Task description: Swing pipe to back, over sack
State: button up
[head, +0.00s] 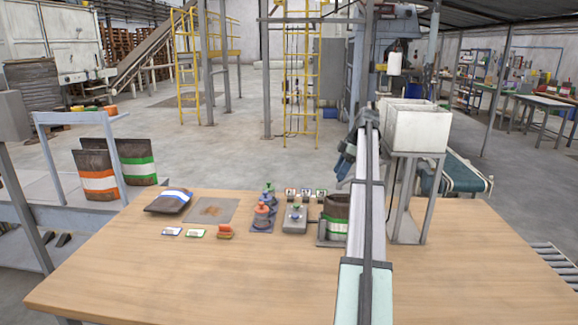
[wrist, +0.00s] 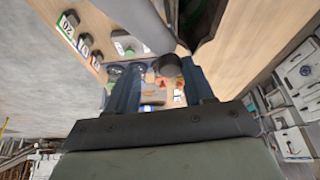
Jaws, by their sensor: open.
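My gripper (head: 344,168) hangs above the back right of the table, left of the white hoppers. In the wrist view its two blue fingers stand apart (wrist: 162,66), with a small dark rounded thing showing between or beyond them. A grey rounded tube (wrist: 147,22), which looks like the pipe, crosses the top of the wrist view; whether the fingers touch it I cannot tell. In the head view my arm hides the area where the pipe would be. A dark sack with a green and white band (head: 336,207) stands upright in a grey holder, partly behind my arm.
White hoppers (head: 417,130) stand on a grey frame at right. Stamps (head: 263,213), a grey device (head: 295,217) and number blocks (head: 305,193) stand left of the sack. A blue-banded sack (head: 170,201) lies further left. The table's front (head: 200,285) is clear.

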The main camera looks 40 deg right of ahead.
jog(key=w+d+m+t+h, duration=0.2)
jog(key=w+d+m+h, duration=0.1)
jog(key=w+d+m, duration=0.7)
jog(key=s+d+r+m+h, duration=0.3)
jog(key=s+d+r+m, duration=0.1)
jog(key=r, duration=0.3)
jog(key=w+a+f+n, duration=0.1)
jog(key=w+a+f, duration=0.2)
jog(key=w+a, duration=0.4)
jog(key=w+a+f+n, duration=0.1)
jog(key=w+a+f, duration=0.3)
jog(key=w+a, duration=0.3)
jog(key=w+a+f+y, duration=0.1)
jog(key=w+a+f, duration=0.2)
jog(key=w+a, duration=0.4)
jog(key=shift+w+a+f+n, duration=0.15)
jog(key=shift+w+a+n, duration=0.2)
jog(key=shift+a, duration=1.6)
jog(key=shift+s, duration=0.1)
